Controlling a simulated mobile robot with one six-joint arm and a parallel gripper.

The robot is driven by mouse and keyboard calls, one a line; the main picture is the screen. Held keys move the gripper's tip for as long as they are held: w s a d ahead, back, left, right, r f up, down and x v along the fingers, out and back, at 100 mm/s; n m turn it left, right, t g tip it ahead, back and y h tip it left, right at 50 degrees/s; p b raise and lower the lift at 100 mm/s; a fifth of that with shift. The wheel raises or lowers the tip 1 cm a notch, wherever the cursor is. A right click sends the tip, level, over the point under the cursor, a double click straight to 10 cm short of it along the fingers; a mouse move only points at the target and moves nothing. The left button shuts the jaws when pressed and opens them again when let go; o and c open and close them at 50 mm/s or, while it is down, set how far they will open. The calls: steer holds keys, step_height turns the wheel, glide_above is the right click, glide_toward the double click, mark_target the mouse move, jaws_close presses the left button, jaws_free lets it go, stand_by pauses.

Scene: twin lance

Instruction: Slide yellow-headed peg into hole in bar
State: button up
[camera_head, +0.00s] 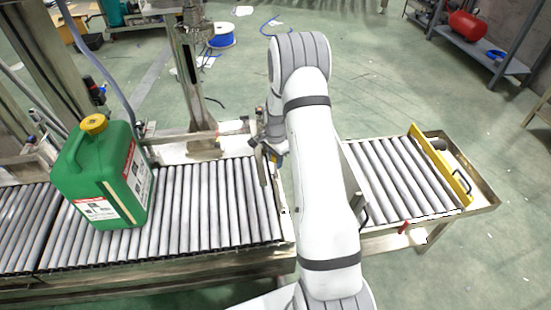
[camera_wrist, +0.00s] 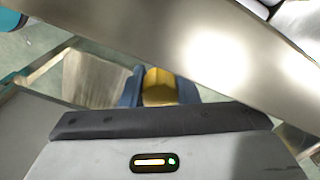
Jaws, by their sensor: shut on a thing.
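In the wrist view, the yellow peg head (camera_wrist: 159,88) sits between the two blue fingertips of my gripper (camera_wrist: 160,92), which is shut on it. A broad shiny metal bar (camera_wrist: 200,38) crosses the wrist view diagonally and covers the upper part of the peg head. The hole in the bar and the peg's shaft are hidden, so I cannot tell whether the peg is in the hole. In the head view, my gripper (camera_head: 276,160) is mostly hidden behind my white arm, at the gap between the roller conveyors.
A green jerrycan (camera_head: 105,178) with a yellow cap stands on the left roller conveyor (camera_head: 215,205). The right roller conveyor (camera_head: 395,178) has a yellow end bar (camera_head: 441,165). A metal post (camera_head: 190,85) rises behind the left conveyor. A shelf with a red tank (camera_head: 467,25) stands far right.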

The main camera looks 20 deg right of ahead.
steer(key=shift+f+b, duration=0.4)
steer(key=shift+f, duration=0.3)
steer(key=o, duration=1)
step_height(320, 180, up, 8)
steer(key=shift+f+p, duration=0.15)
steer(key=shift+p, duration=1.05)
